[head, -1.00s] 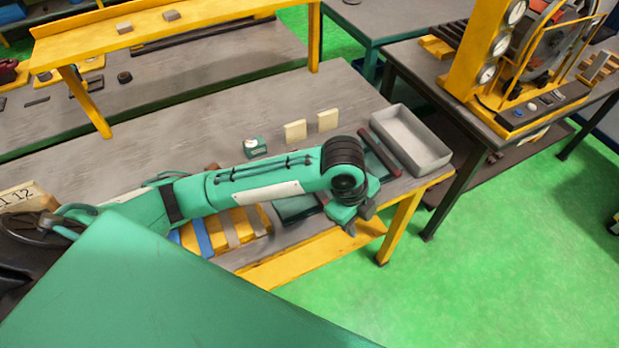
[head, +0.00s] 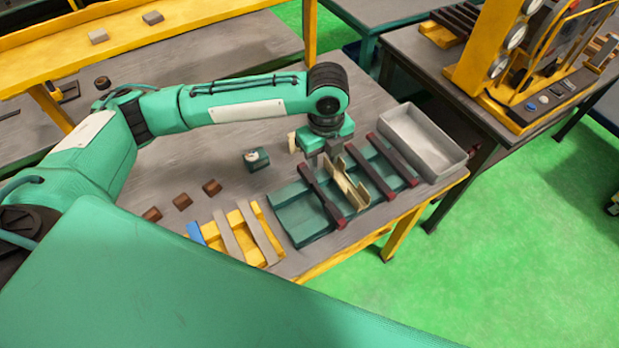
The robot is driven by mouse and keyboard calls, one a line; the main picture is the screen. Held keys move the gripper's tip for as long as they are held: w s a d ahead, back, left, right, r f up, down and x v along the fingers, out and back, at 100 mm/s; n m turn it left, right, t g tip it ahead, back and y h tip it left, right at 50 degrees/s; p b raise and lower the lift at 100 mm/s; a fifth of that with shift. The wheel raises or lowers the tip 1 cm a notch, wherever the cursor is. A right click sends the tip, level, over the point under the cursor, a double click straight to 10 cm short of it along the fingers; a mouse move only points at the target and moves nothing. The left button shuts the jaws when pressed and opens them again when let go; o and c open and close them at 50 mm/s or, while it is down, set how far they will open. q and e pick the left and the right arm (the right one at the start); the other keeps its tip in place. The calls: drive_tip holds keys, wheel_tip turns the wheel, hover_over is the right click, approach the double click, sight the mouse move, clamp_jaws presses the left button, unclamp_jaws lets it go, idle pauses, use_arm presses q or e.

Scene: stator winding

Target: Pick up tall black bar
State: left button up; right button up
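Several long dark bars with reddish ends lie on or across a green tray (head: 288,225) on the grey bench. One dark bar (head: 322,197) is on the left, one (head: 371,174) is to the right of the cream pieces, and another (head: 397,160) is nearest the grey bin. I cannot tell which one is the tall black bar. My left gripper (head: 334,154) points down above the back of the tray, between the left bar and the middle one. Its fingers are small and partly hidden, so their opening is unclear. My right gripper is out of view.
Upright cream pieces (head: 346,184) stand on the tray just in front of the gripper. A grey bin (head: 448,165) is to the right. A yellow rack (head: 268,218) with strips, brown blocks (head: 212,187) and a small green box (head: 256,159) are to the left.

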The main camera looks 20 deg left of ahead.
use_arm(q)
drive_tip(key=f, duration=0.1)
drive_tip(key=p, duration=0.2)
hover_over(323, 195)
drive_tip(key=f, duration=0.6)
drive_tip(key=shift+w+a+f, duration=0.1)
drive_tip(key=shift+w+a, duration=0.1)
drive_tip(key=shift+a, duration=0.05)
drive_tip(key=shift+a+f, duration=0.1)
drive_tip(key=shift+f, duration=0.5)
drive_tip(key=f+p, duration=0.2)
drive_tip(key=f, duration=0.2)
drive_tip(key=shift+s+d+p, duration=0.2)
drive_tip(key=shift+d+p, duration=0.15)
drive_tip(key=shift+p, duration=0.05)
drive_tip(key=shift+f, duration=0.55)
clamp_jaws()
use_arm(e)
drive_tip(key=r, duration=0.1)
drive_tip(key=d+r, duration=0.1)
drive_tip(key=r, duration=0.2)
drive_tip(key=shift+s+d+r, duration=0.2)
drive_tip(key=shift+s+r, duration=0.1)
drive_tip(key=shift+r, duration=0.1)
